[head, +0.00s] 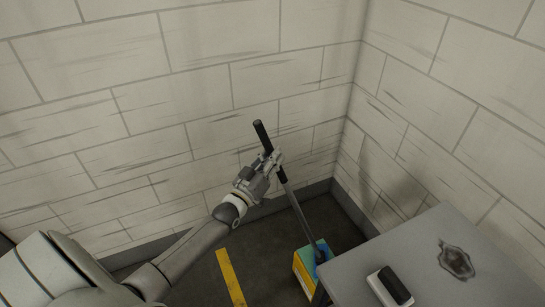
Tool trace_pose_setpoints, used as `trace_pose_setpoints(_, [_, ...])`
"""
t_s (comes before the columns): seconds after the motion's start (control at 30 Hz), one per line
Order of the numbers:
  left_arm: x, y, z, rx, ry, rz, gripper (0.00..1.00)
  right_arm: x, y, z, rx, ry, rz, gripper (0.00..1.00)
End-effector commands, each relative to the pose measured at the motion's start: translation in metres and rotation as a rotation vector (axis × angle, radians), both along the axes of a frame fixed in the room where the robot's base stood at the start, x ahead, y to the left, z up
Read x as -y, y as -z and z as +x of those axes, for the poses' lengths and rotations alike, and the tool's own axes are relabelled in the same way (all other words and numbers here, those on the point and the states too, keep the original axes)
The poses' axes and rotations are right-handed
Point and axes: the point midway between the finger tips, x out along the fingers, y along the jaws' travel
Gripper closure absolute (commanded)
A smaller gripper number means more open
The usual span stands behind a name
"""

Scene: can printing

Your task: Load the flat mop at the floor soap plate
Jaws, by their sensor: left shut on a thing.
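My left gripper (270,163) is shut on the dark upper handle of the mop (296,207), close below its black end. The handle is tilted, with its top up and left and its lower end down and right. Its lower end meets a blue part (321,252) at a yellow and teal box-like thing (304,268) on the floor in the corner. I cannot tell whether the blue part is the mop head or whether it rests in the box. I cannot make out a soap plate. My right gripper is out of view.
Block walls (190,80) meet behind the mop. A yellow line (230,277) marks the dark floor.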

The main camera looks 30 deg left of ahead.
Motion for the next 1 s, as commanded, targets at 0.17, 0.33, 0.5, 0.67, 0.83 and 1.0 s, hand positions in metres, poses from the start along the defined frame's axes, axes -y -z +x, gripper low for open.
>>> trace_pose_setpoints(0.17, [-0.0002, -0.0042, 0.0006, 0.01, 0.0, -0.006, 1.0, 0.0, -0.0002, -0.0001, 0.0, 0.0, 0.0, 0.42])
trace_pose_setpoints(0.33, [-0.0002, -0.0038, 0.0006, 0.01, 0.0, -0.006, 1.0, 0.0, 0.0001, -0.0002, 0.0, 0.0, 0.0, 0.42])
trace_pose_setpoints(0.5, [-0.0002, -0.0021, 0.0006, 0.01, 0.0, -0.006, 1.0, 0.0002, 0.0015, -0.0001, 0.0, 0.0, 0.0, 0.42])
trace_pose_setpoints(0.67, [-0.0001, -0.0003, 0.0006, 0.01, 0.0, -0.006, 1.0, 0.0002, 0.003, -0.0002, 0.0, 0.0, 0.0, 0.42])
trace_pose_setpoints(0.83, [-0.0001, 0.0015, 0.0006, 0.01, 0.0, -0.006, 1.0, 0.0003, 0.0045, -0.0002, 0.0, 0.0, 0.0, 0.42])
trace_pose_setpoints(1.0, [-0.0001, 0.0033, 0.0006, 0.01, 0.0, -0.006, 1.0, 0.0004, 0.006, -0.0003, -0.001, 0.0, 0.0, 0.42])
